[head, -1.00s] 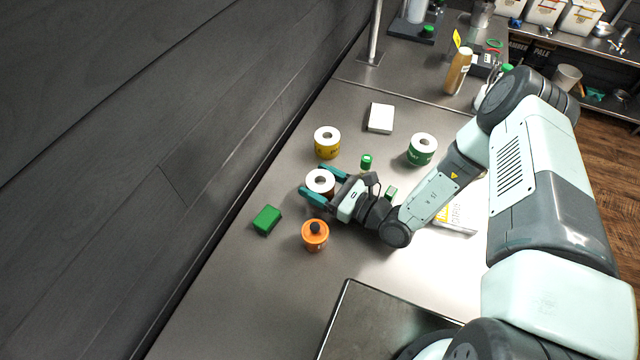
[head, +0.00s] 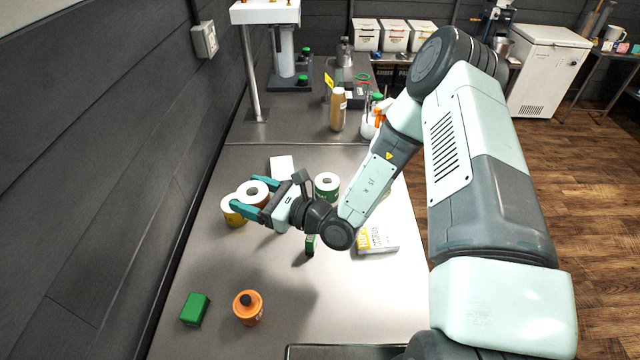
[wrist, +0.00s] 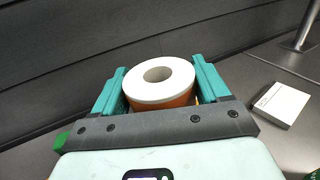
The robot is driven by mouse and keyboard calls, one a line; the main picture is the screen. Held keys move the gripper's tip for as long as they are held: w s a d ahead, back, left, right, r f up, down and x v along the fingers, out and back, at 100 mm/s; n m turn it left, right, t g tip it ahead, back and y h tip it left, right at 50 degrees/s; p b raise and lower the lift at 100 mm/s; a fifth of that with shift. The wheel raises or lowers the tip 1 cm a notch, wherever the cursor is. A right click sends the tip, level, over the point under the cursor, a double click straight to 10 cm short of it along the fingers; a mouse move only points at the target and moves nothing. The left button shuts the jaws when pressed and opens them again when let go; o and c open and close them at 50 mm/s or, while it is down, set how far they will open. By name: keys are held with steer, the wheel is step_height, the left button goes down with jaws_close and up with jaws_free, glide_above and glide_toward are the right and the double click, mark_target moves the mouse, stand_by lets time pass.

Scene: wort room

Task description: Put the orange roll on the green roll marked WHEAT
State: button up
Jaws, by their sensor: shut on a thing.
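The orange roll (wrist: 172,100), with a white top and a round hole, sits between the two teal fingers of my gripper (wrist: 160,92) in the wrist view. My gripper (head: 252,200) is shut on it. In the head view the roll (head: 254,190) appears raised above the table, upright or nearly so, and partly overlaps a yellow roll. The green roll (head: 328,194) stands upright on the table to the right, beyond my gripper. Its white top is bare and its lettering is too small to read.
The yellow roll (head: 231,216) stands close by my gripper in the picture. A white block (head: 282,167) lies behind. An orange pot with a black knob (head: 248,309) and a green block (head: 194,309) stand in front. A bag (head: 377,238) lies right.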

steer(key=w+d+r+m+t+h, duration=0.2)
steer(key=w+d+m+t, duration=0.15)
steer(key=w+d, duration=0.3)
steer(key=r+m+t+h, duration=0.2)
steer(key=m+t+h, duration=0.2)
steer(key=t+h, duration=0.1)
glide_above(327, 180)
steer(key=shift+n+g, duration=0.25)
step_height(327, 180, down, 5)
steer(key=shift+r, duration=0.15)
steer(key=shift+f, duration=2.15)
steer(key=shift+f, duration=0.15)
steer(key=o, duration=1.1)
steer(key=v, duration=1.2)
steer(key=shift+d, duration=0.1)
